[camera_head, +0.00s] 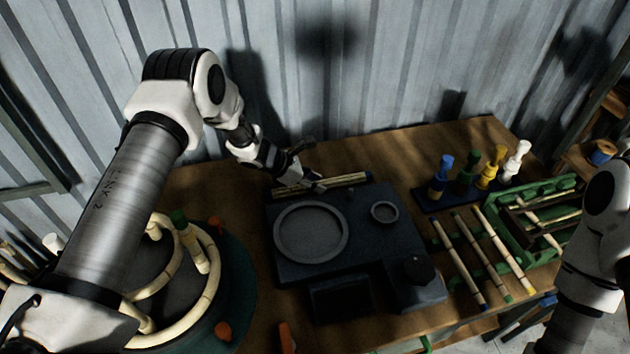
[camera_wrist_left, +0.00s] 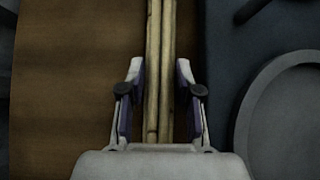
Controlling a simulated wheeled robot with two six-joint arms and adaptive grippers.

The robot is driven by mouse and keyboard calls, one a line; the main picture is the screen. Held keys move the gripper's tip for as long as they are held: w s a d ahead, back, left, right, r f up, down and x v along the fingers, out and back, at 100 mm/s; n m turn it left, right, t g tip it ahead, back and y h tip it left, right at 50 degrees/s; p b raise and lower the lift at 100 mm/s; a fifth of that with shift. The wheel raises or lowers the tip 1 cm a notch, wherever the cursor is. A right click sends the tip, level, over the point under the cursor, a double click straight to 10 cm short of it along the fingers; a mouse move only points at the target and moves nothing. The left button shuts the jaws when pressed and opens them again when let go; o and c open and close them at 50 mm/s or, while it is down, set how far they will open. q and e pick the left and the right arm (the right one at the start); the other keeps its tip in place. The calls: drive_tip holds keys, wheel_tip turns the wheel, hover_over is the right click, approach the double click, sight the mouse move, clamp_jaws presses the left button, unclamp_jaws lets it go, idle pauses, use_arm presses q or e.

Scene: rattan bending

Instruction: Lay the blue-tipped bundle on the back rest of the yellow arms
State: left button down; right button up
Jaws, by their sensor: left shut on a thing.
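My left gripper (camera_head: 300,178) is shut on a bundle of pale sticks (camera_head: 345,180) behind the dark plate (camera_head: 400,238). In the left wrist view the bundle (camera_wrist_left: 160,70) runs lengthwise between the two fingers (camera_wrist_left: 158,100), over or on the wood beside the plate. I cannot make out its tip colour or whether it touches the table. A yellow upright piece (camera_head: 490,170) stands in a row with blue, green and white ones on a dark base at the back right. No yellow arms with a back rest show clearly. My right arm shows at the right edge; its gripper is out of view.
The plate carries a large ring (camera_head: 278,232) and a small ring (camera_head: 384,212). Sticks with coloured tips (camera_head: 460,262) lie right of it, beside a green rack (camera_head: 545,190). Bent rattan rings (camera_head: 210,285) lie at the left. Bare wood shows behind the plate, towards the upright pieces.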

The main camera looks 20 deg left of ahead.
use_arm(q)
drive_tip(key=shift+f, duration=0.2)
drive_tip(key=c, duration=0.8)
unclamp_jaws()
